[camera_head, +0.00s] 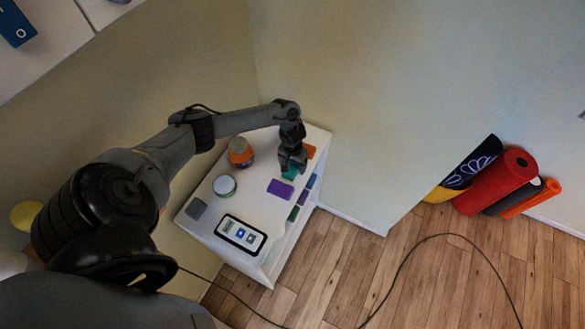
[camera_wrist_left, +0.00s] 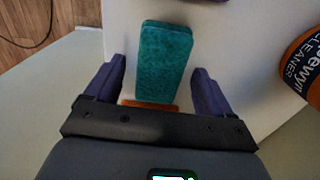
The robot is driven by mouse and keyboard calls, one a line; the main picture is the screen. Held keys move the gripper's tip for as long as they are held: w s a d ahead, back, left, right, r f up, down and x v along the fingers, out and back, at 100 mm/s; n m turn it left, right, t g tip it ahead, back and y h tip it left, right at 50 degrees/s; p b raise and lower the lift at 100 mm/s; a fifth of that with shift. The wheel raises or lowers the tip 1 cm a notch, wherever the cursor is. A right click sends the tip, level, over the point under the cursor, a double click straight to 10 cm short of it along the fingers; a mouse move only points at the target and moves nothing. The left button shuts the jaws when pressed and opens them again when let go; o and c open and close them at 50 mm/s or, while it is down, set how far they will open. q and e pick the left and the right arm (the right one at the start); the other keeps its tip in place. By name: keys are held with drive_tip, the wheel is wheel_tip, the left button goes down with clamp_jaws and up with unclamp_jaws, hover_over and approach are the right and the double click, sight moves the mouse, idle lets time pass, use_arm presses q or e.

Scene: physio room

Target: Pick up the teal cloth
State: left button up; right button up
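The teal cloth (camera_wrist_left: 164,62) is a folded, flat rectangular pad on the white cabinet top. In the left wrist view it lies between and ahead of the two fingers of my left gripper (camera_wrist_left: 160,88), which is open with a gap on each side of the cloth. In the head view my left gripper (camera_head: 291,168) is over the far end of the cabinet top and covers most of the teal cloth (camera_head: 290,173). My right gripper is not in view.
The white cabinet (camera_head: 205,222) also bears an orange cleaner jar (camera_head: 240,152), a white-lidded tub (camera_head: 224,186), a purple cloth (camera_head: 280,189), a grey cloth (camera_head: 196,208), a phone-like device (camera_head: 241,234) and an orange cloth (camera_head: 310,151).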

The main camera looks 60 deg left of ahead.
sight(295, 168)
use_arm(q)
drive_tip(key=c, duration=1.1)
drive_tip(key=shift+o, duration=0.2)
drive_tip(key=shift+r, duration=0.1)
drive_tip(key=shift+r, duration=0.5)
drive_tip(key=r, duration=0.2)
drive_tip(key=d+r, duration=0.1)
drive_tip(key=shift+w+r+p, duration=0.25)
drive_tip(key=shift+r+p, duration=0.05)
drive_tip(key=shift+p, duration=0.05)
drive_tip(key=w+d+r+p, duration=0.2)
drive_tip(key=w+d+r, duration=0.2)
drive_tip(key=d, duration=0.5)
wheel_tip(295, 168, up, 2)
drive_tip(key=shift+d+r, duration=0.1)
drive_tip(key=shift+d, duration=0.3)
